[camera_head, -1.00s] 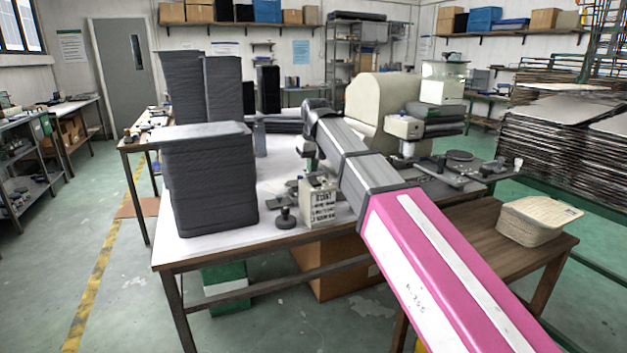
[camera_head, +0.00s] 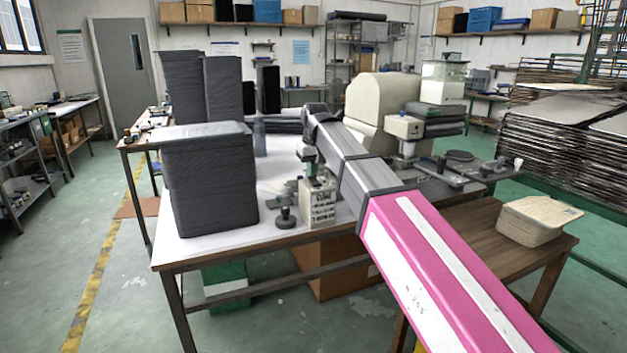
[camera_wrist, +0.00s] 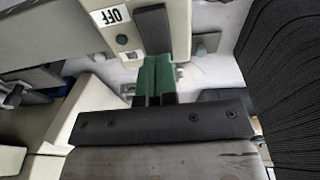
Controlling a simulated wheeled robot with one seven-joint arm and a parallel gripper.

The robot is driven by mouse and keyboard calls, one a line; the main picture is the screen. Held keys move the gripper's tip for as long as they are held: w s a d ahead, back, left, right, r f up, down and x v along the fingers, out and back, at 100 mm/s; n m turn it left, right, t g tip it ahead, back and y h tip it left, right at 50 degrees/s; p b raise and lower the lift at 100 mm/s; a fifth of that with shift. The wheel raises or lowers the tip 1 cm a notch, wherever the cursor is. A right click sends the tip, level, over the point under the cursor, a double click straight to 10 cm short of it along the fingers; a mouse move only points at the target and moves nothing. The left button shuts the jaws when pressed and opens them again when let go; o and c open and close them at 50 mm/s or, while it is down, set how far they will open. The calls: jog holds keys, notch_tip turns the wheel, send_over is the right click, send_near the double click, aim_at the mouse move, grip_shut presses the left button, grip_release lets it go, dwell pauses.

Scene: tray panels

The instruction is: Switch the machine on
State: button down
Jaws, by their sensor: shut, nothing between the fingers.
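A pale control box (camera_head: 320,208) with dark lettering on its front stands near the front edge of the white table. In the wrist view a pale housing (camera_wrist: 60,38) carries a white OFF label (camera_wrist: 110,16), which appears upside down. A small green round button (camera_wrist: 122,39) sits beside the label. A dark block (camera_wrist: 154,28), perhaps a lever or switch, lies directly ahead of my gripper (camera_wrist: 157,62). My gripper's green fingers are shut and empty. Their tips look close to the dark block; I cannot tell whether they touch. In the head view my gripper (camera_head: 309,168) is just above the control box, partly hidden.
A tall stack of dark trays (camera_head: 210,185) stands left of the box, and its ribbed side fills the wrist view's right. A round dark knob (camera_head: 286,218) is beside the box. A large cream machine body (camera_head: 380,100) stands behind my arm. A basket (camera_head: 535,222) is at right.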

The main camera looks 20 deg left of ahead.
jog(key=shift+f, duration=0.35)
jog(key=shift+r, duration=0.1)
dwell(0.3)
jog(key=shift+r, duration=3.4)
